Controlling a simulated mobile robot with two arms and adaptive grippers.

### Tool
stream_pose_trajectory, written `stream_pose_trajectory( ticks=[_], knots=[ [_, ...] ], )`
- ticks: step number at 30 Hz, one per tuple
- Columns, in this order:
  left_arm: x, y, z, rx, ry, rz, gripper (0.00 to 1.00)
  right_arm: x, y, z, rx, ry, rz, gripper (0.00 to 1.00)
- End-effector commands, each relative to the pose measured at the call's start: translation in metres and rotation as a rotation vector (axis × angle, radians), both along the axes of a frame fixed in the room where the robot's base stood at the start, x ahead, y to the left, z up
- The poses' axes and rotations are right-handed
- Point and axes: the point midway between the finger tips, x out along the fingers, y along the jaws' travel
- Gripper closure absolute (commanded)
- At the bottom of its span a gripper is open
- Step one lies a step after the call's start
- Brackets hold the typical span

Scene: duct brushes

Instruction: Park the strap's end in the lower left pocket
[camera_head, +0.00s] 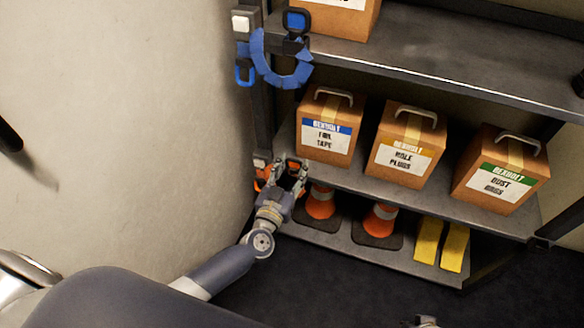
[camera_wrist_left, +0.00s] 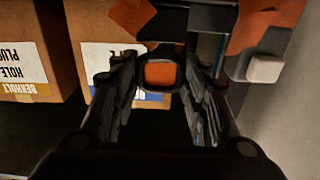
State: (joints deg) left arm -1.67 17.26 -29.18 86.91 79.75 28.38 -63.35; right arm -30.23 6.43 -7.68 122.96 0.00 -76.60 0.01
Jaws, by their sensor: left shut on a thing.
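My left gripper (camera_head: 297,172) is at the rack's left post, level with the lower shelves. It is shut on a dark, frame-shaped end piece with orange in its opening (camera_wrist_left: 160,74), seen between the fingers in the left wrist view. More orange strap (camera_wrist_left: 262,30) shows beyond it at the top. In the head view an orange part (camera_head: 261,182) shows left of the gripper, below a white block (camera_head: 261,163) on the post; the block also shows in the left wrist view (camera_wrist_left: 264,69). I cannot make out the pocket itself. A small part of what may be my right gripper (camera_head: 426,322) shows at the bottom edge.
A blue strap (camera_head: 285,72) with a dark buckle (camera_head: 296,24) hangs higher on the post (camera_head: 262,118). Cartons, including FOIL TAPE (camera_head: 327,128) and HOLE PLUGS (camera_head: 405,146), stand on the middle shelf. Orange cones (camera_head: 321,203) stand below, close right of the gripper. A wall (camera_head: 120,110) is left.

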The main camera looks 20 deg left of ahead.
Motion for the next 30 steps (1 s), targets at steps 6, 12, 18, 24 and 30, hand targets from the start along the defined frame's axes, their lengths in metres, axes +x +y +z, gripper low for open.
stream_pose_trajectory(
  ticks=[6,12,18,24,30],
  knots=[
    [0.000,0.000,-0.002,0.000,-0.001,0.000,0.82,-0.001,0.000,0.005,0.001,-0.003,0.000,1.00],
    [0.000,0.000,-0.002,-0.001,-0.001,0.000,0.35,-0.002,-0.001,0.006,-0.001,0.001,0.000,1.00],
    [0.000,0.000,-0.002,-0.001,0.000,0.000,0.35,-0.002,-0.001,0.006,-0.001,0.001,0.000,1.00],
    [-0.008,0.000,-0.003,-0.001,0.002,0.000,0.35,-0.002,-0.001,0.005,-0.002,0.000,0.003,1.00],
    [-0.041,0.001,-0.004,-0.002,0.005,-0.001,0.35,-0.002,0.000,0.005,0.000,-0.001,0.001,1.00]
  ],
)
